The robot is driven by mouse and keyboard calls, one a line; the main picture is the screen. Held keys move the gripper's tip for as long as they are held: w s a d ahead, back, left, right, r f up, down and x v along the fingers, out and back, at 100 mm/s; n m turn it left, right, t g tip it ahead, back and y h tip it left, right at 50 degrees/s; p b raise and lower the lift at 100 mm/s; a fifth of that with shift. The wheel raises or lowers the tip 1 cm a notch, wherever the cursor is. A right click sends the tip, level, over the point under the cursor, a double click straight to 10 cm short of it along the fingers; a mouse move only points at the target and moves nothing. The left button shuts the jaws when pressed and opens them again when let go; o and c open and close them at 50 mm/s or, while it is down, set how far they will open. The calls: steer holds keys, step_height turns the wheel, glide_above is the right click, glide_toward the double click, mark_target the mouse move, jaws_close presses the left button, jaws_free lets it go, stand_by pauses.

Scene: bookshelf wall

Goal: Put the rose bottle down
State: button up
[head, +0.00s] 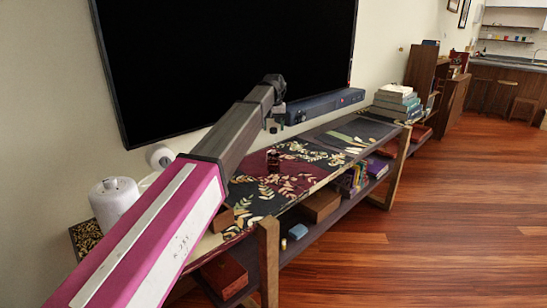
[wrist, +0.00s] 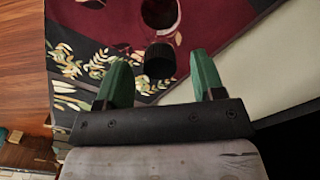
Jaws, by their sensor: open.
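A small dark bottle (head: 273,160), which I take to be the rose bottle, stands upright on the patterned top of the low shelf unit. In the wrist view a black ridged cap (wrist: 160,60) lies in line with the gap between my fingertips, with a dark, reddish round shape (wrist: 160,14) beyond it. I cannot tell for sure if these are parts of one bottle. My gripper (wrist: 160,66) is open, its green fingers apart on either side of the cap, with no visible contact. In the head view my arm's end is above the bottle.
Stacked books (head: 397,100) sit at the far end. The top around the bottle looks clear.

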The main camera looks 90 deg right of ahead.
mark_target(273, 151)
step_height(273, 151, down, 4)
steer(key=shift+a+r, duration=0.1)
steer(key=shift+r, duration=0.15)
jaws_close()
steer(key=shift+r, duration=0.15)
